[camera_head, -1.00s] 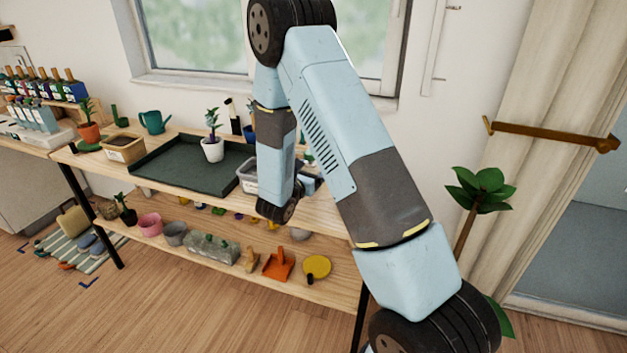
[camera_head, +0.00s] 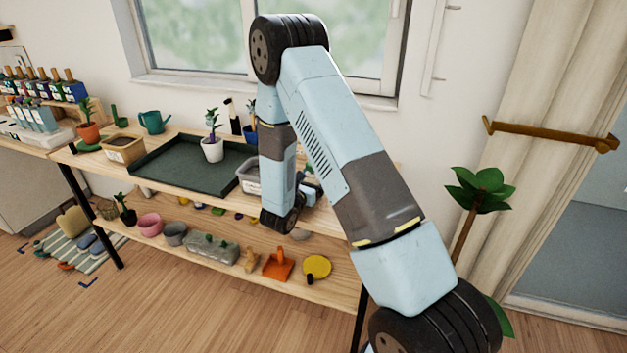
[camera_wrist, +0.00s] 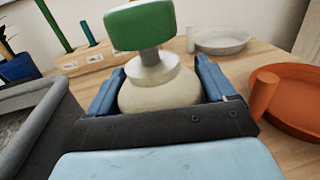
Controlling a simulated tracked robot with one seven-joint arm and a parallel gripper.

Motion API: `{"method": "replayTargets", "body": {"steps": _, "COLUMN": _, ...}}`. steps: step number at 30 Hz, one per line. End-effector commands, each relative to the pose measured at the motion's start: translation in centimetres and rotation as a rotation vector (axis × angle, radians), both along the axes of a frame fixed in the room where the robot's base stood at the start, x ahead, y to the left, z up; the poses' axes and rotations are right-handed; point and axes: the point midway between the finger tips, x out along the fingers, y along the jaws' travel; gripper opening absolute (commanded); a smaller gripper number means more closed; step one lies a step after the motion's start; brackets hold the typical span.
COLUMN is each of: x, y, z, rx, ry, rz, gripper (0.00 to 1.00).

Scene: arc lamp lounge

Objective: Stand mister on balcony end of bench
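The mister (camera_wrist: 158,92), with a cream round body, pale collar and green head, stands upright on the wooden bench (camera_wrist: 255,62) in the wrist view. My gripper (camera_wrist: 160,85) has its two blue fingers apart, one on each side of the mister's body. The fingers look open, and I see no clear grip. The palm hides the lower part of the body. In the head view my gripper (camera_head: 311,192) is low over the right part of the bench top (camera_head: 335,217), mostly behind my arm. The mister cannot be made out there.
An orange saucer (camera_wrist: 292,102) lies close on the right, with a pale dish (camera_wrist: 222,41) behind. A grey bin (camera_wrist: 35,115) is close on the left; a wooden tool block (camera_wrist: 95,58) stands behind. Further left are a dark tray (camera_head: 180,168) and a potted plant (camera_head: 212,149).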

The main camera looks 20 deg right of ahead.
Motion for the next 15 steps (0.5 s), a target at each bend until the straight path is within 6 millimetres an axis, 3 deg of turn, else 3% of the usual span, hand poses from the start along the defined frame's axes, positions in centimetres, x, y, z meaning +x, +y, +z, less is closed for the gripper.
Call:
{"method": "replayTargets", "body": {"steps": 5, "x": 0.0, "y": 0.0, "z": 0.04, "rx": 0.0, "ry": 0.0, "rz": 0.0, "gripper": 1.0}}
{"method": "replayTargets", "body": {"steps": 15, "x": -0.3, "y": 0.42, "z": 0.2, "rx": 0.0, "ry": 0.0, "rz": 0.002, "gripper": 1.0}}
